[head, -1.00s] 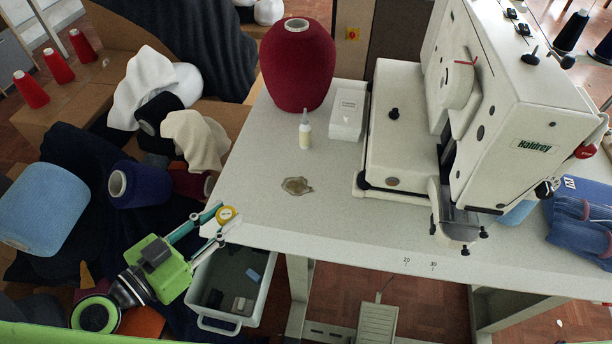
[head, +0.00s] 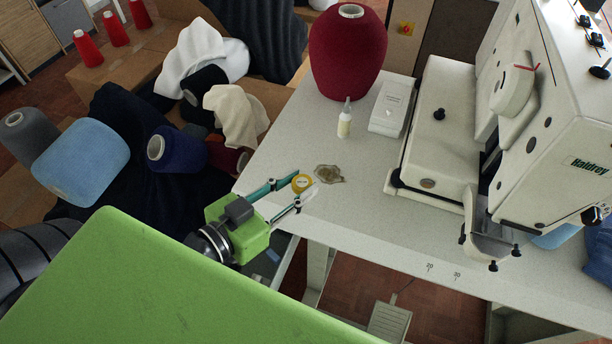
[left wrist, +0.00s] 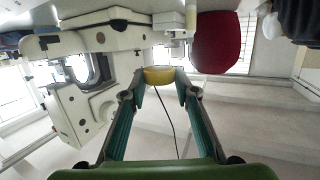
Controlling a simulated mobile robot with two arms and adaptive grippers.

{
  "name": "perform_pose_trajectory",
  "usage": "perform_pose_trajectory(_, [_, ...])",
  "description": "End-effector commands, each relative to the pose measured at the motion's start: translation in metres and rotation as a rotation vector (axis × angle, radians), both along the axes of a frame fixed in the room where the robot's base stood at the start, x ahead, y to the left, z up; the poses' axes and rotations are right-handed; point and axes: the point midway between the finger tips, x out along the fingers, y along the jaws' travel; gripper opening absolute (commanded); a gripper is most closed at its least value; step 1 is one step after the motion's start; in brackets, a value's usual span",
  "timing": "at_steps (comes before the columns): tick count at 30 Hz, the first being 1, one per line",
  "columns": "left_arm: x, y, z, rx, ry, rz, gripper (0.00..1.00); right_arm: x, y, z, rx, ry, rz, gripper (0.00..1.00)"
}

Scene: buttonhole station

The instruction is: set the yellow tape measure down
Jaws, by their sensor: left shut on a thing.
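The yellow tape measure (head: 302,183) is a small round thing with a pale face, held between the fingertips of my left gripper (head: 299,188). In the head view it appears over the left front part of the white table (head: 350,222), beside a brownish flat patch (head: 329,174). In the left wrist view the tape measure (left wrist: 160,75) sits at the tips of the two green fingers. I cannot tell whether it touches the tabletop. My right gripper is in neither view.
A small bottle (head: 345,122), a white box (head: 391,106) and a dark red yarn cone (head: 346,55) stand behind on the table. The buttonhole machine (head: 551,140) fills the right. Bare tabletop lies along the front. Yarn cones and fabric crowd the left.

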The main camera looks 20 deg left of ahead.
Motion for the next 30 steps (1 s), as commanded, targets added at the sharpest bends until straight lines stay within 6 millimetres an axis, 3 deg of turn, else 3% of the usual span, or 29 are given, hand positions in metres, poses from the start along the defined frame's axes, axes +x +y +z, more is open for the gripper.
perform_pose_trajectory(7, [0.058, 0.025, -0.025, 0.004, 0.000, -0.001, 0.11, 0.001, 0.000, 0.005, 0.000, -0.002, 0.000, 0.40])
perform_pose_trajectory(12, [0.080, 0.035, -0.061, 0.003, 0.003, -0.002, 0.11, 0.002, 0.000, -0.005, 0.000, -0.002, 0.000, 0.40])
perform_pose_trajectory(22, [0.101, 0.045, -0.088, 0.004, 0.003, -0.002, 0.11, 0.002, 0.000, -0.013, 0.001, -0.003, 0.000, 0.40])
perform_pose_trajectory(27, [0.100, 0.044, -0.114, 0.001, 0.005, -0.002, 0.11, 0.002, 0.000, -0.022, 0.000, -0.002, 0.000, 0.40])
perform_pose_trajectory(30, [0.100, 0.044, -0.117, 0.003, 0.002, -0.001, 0.11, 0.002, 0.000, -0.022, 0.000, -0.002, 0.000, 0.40])
